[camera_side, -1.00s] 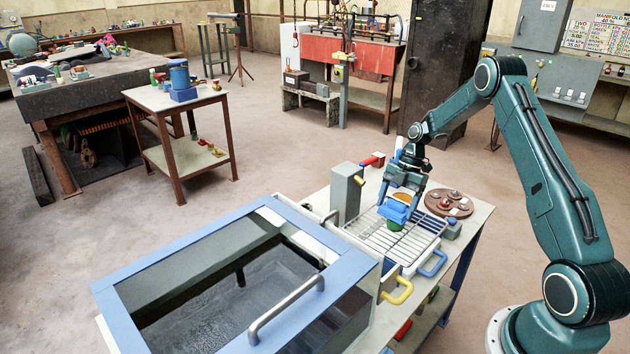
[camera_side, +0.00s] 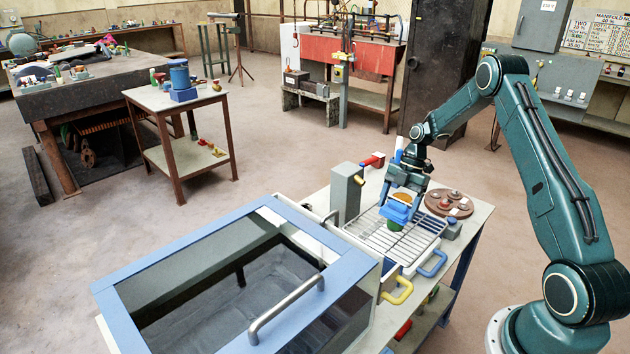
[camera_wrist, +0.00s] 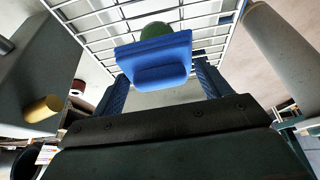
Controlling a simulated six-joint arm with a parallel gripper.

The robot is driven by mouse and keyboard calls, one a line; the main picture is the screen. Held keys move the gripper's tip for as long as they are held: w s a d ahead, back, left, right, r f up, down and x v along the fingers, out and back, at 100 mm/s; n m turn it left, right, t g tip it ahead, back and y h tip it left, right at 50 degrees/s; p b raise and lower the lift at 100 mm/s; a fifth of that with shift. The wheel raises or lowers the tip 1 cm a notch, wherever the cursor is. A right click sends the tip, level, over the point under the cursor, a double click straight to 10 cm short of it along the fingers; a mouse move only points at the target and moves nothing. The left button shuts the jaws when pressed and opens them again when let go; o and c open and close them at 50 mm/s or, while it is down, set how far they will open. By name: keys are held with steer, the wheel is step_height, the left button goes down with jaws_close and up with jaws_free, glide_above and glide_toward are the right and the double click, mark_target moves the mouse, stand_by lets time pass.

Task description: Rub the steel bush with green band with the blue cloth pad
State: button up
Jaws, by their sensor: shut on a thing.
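My gripper (camera_side: 403,203) is shut on the blue cloth pad (camera_side: 394,212), holding it low over the wire rack (camera_side: 425,222). In the wrist view the pad (camera_wrist: 158,62) sits between my two blue fingers. The steel bush with green band (camera_side: 394,225) is just below the pad; only a green part shows, and it also shows beyond the pad in the wrist view (camera_wrist: 155,30). The pad covers the rest of it. The pad appears to be at its top, but I cannot tell whether they touch.
A grey post (camera_side: 346,194) stands left of the rack. A round brown tray (camera_side: 449,203) with small parts lies to the right. A large glass-topped tank (camera_side: 120,300) with a blue frame fills the front left. Yellow (camera_side: 402,291) and blue (camera_side: 433,264) handles stick out in front.

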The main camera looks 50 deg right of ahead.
steer(key=shift+s, duration=0.75)
steer(key=shift+s+r, duration=0.15)
steer(key=shift+r, duration=3.9)
steer(key=shift+f, duration=0.1)
